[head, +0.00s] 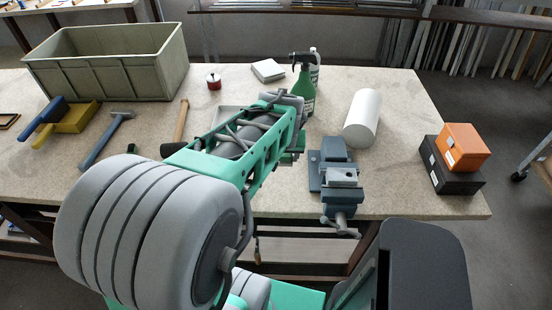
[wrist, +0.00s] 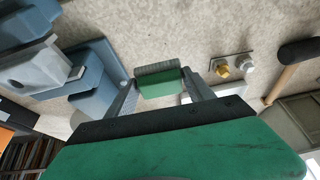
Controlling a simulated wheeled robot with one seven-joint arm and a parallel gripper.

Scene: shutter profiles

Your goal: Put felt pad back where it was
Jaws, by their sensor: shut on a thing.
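My gripper (wrist: 160,84) is shut on a small green block with a grey, textured layer along one side, which I take to be the felt pad (wrist: 161,87). The pad sits between the two grey fingertips in the wrist view, over the pale bench top. I cannot tell whether it touches the bench. In the head view my arm reaches over the bench and hides the fingertips and the pad.
The blue vise (head: 337,178) stands right of my arm; it also shows in the wrist view (wrist: 85,75). A spray bottle (head: 306,92), white roll (head: 362,118) and mallet (head: 181,120) are nearby. A plate with brass and steel fittings (wrist: 232,66) lies beside the pad.

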